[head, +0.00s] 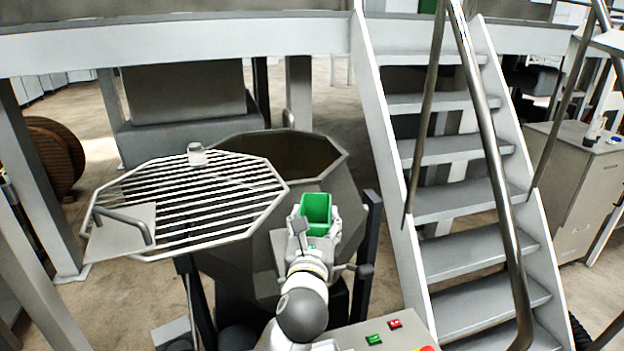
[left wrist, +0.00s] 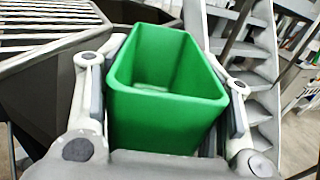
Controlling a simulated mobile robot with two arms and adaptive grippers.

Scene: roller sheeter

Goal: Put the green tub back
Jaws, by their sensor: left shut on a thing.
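The green tub (head: 316,210) is an open-topped rectangular container. My left gripper (head: 309,226) is shut on it and holds it up in front of the large grey hopper (head: 238,253). In the left wrist view, the tub (left wrist: 165,100) sits between the two fingers of the left gripper (left wrist: 165,112), its opening facing up and its visible inside empty. The tub's lower part is hidden by the gripper in the head view. My right gripper is not in view.
Metal stairs (head: 470,200) with tubular rails stand close on the right. A control panel (head: 385,333) with green and red buttons is at the bottom. A grey cabinet (head: 570,190) stands far right.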

